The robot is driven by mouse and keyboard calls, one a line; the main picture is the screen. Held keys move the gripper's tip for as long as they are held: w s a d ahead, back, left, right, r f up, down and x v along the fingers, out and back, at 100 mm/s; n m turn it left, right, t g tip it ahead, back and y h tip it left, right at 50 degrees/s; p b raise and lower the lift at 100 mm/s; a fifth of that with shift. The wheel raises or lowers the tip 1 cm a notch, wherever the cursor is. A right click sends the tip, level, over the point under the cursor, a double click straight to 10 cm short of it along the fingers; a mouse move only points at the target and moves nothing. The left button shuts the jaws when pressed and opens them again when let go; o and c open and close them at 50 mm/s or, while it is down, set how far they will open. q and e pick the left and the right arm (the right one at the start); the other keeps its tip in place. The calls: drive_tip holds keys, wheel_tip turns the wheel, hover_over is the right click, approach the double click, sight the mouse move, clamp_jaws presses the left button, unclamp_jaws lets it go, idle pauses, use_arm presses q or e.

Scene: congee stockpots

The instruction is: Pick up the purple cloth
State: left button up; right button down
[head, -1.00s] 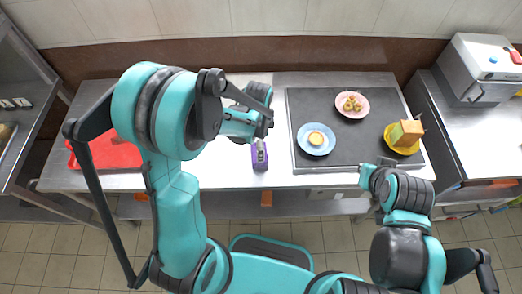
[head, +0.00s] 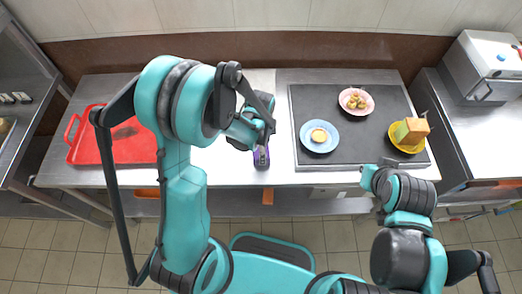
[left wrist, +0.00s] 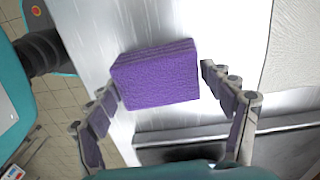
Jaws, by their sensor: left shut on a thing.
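The purple cloth (left wrist: 156,78) looks like a thick, folded block with layered edges. In the left wrist view it lies between the two fingers of my left gripper (left wrist: 160,82), which is shut on it. In the head view, my left gripper reaches down over the steel counter (head: 284,135), left of the dark mat, and is mostly hidden by my own wrist. Only small purple patches show there, and I cannot tell cloth from finger pads. Whether the cloth is clear of the counter is hard to tell. My right arm is at the lower right, and its gripper does not show clearly.
A red tray (head: 88,150) lies at the counter's left. A dark mat (head: 358,133) at right holds a blue plate (head: 306,140), a pink plate (head: 346,107) and a yellow plate (head: 395,143), all with food. A steel appliance (head: 478,70) stands far right.

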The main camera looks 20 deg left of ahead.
use_arm(q)
wheel_tip(320, 180, up, 5)
drive_tip(key=shift+f+p, duration=0.15)
drive_tip(key=shift+p, duration=0.9)
drive_tip(key=s+d+r+p, duration=0.2)
drive_tip(key=d+r, duration=0.4)
drive_tip(key=d, duration=0.5)
drive_tip(key=shift+s+d+r, duration=0.15)
drive_tip(key=shift+s, duration=0.35)
